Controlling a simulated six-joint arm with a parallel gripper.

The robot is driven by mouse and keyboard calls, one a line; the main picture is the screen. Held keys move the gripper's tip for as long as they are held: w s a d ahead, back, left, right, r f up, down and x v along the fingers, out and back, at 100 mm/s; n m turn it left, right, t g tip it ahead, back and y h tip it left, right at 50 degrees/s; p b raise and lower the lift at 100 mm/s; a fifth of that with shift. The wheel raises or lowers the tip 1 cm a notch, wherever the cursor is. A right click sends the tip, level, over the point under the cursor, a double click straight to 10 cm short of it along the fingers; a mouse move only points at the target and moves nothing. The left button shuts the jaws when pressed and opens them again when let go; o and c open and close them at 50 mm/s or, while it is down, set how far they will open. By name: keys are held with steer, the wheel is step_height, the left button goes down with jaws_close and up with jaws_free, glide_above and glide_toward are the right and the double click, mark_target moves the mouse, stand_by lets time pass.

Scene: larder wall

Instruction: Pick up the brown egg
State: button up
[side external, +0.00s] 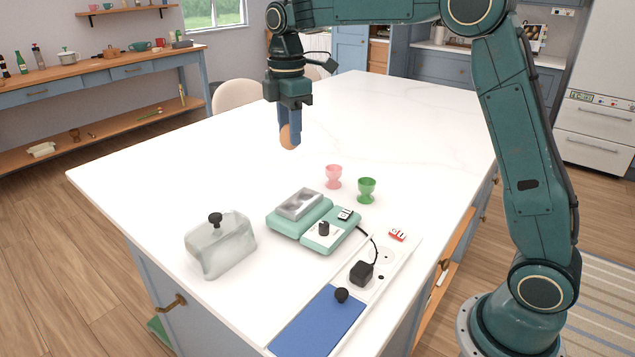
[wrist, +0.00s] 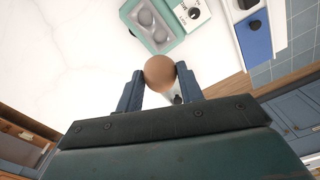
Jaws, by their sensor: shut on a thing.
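The brown egg (wrist: 159,73) is between the two blue fingers of my gripper (wrist: 160,88) in the wrist view. In the side view my gripper (side external: 290,135) points down with its fingers shut on the egg (side external: 286,136), held above the white worktop (side external: 390,110). The fingers partly hide the egg in the side view.
A teal egg cooker (side external: 322,238) with a grey egg tray (side external: 299,204) stands nearer the camera. Pink (side external: 334,175) and green (side external: 366,189) egg cups stand beside it. A translucent lid (side external: 220,247), a black plug (side external: 361,273) and a blue panel (side external: 318,322) are at the front. The far worktop is clear.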

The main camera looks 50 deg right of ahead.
steer(key=shift+r, duration=2.35)
steer(key=w+d+f, duration=0.1)
steer(key=d+f, duration=0.4)
steer(key=d, duration=0.5)
steer(key=w+d+f, duration=0.2)
steer(key=d+f, duration=0.4)
steer(key=d, duration=0.4)
steer(key=shift+d, duration=0.35)
steer(key=shift+f, duration=0.3)
glide_above(334, 177)
steer(key=w+d, duration=0.1)
steer(key=d, duration=0.1)
steer(key=shift+w+a+f, duration=0.1)
steer(key=shift+w+f, duration=0.05)
steer(key=shift+f, duration=4.4)
steer(key=shift+f, duration=0.15)
